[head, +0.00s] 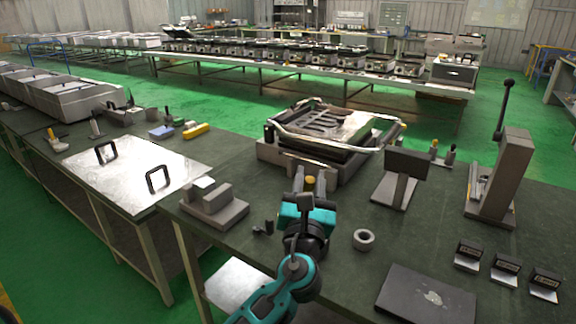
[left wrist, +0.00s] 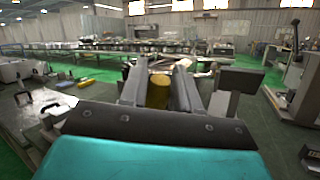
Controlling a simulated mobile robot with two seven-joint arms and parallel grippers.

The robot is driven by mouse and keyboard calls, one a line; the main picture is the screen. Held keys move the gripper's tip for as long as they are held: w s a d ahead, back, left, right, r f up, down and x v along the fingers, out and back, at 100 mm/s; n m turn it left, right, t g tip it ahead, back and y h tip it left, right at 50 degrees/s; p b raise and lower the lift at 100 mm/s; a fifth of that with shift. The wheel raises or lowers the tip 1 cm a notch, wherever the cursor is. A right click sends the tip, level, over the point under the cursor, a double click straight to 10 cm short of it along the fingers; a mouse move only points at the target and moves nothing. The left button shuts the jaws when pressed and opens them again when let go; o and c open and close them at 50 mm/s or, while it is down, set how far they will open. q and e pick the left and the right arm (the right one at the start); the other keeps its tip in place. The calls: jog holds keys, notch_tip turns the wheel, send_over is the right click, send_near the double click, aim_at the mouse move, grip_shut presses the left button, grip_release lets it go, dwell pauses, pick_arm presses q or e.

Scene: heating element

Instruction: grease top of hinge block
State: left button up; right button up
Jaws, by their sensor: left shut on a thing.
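My left gripper (head: 308,190) is in front of the heating element fixture (head: 268,152), above the dark green bench. In the left wrist view its two fingers (left wrist: 158,85) are shut on a yellow cylindrical thing (left wrist: 158,94). Its yellow end (head: 310,180) also shows in the head view; its lower part is hidden. The fixture holds a dark plate with a bent heating element (head: 318,123) inside a metal tube frame. I cannot tell for certain which part is the hinge block, or whether the yellow thing touches the fixture. My right gripper is not in view.
A grey stepped block (head: 228,213) stands left of my arm, a grey ring (head: 363,240) to its right. A dark tilted panel on a stand (head: 397,190) and a lever press (head: 503,175) stand further right. A dark flat plate (head: 425,295) lies at the front.

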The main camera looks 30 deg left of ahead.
pick_arm(q)
jog(key=shift+d+r, duration=0.15)
jog(key=shift+d, duration=0.3)
jog(key=shift+s+d+f, duration=0.1)
jog(key=shift+f, duration=0.1)
notch_tip(320, 180, down, 5)
jog(key=b, duration=0.4)
jog(key=shift+r, duration=0.2)
